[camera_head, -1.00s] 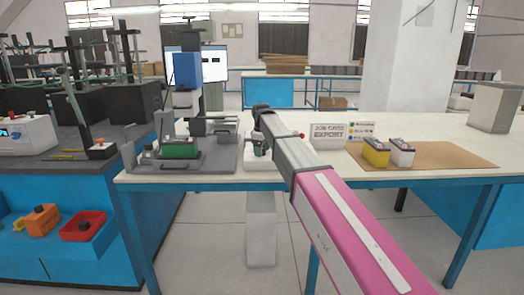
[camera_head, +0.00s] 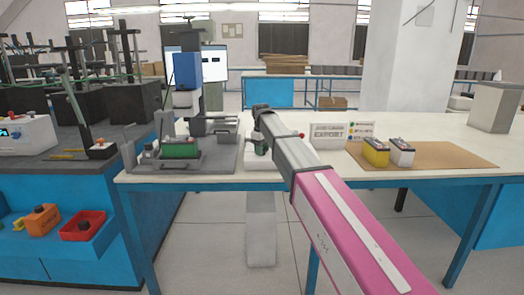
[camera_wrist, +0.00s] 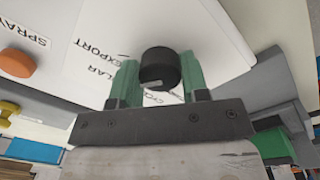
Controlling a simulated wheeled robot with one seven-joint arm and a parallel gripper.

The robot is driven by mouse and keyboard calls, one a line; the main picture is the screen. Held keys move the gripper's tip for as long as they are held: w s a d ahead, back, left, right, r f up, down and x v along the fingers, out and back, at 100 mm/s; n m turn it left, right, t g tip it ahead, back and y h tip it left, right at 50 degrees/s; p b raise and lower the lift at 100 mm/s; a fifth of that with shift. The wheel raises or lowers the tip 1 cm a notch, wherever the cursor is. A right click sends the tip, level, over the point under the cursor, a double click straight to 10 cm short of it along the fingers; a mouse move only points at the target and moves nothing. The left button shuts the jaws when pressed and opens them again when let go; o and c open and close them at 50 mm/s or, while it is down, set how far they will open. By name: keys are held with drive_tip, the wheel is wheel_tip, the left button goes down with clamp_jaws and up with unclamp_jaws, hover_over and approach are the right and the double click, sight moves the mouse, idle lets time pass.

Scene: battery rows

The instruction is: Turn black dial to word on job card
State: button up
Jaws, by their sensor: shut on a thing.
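The black dial (camera_wrist: 158,66) stands on a white panel (camera_wrist: 205,25) in the wrist view. The green fingers of my gripper (camera_wrist: 158,75) are shut on it, one on each side. A pale mark shows at the dial's lower edge; I cannot tell which word it points to. "EXPORT" and a partly hidden word ending "LAR" are printed left of the dial, and small, partly hidden words lie below it. The job card (camera_head: 328,135) on the bench reads "EXPORT". In the head view my gripper (camera_head: 262,148) is at the white box, with the dial hidden.
An orange button (camera_wrist: 17,62) sits on the panel near "SPRAY". On the bench (camera_head: 270,178), a press with a green battery (camera_head: 180,149) stands left of my gripper. A yellow battery (camera_head: 376,152) and a white battery (camera_head: 402,152) stand right, on a brown mat (camera_head: 450,157).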

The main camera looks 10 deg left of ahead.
drive_tip(key=m, duration=0.6)
drive_tip(key=shift+a, duration=0.1)
idle(0.5)
drive_tip(key=o, duration=0.9)
wheel_tip(320, 180, up, 11)
drive_tip(key=shift+s+a+f, duration=0.1)
drive_tip(key=shift+a, duration=0.05)
drive_tip(key=shift+s, duration=0.1)
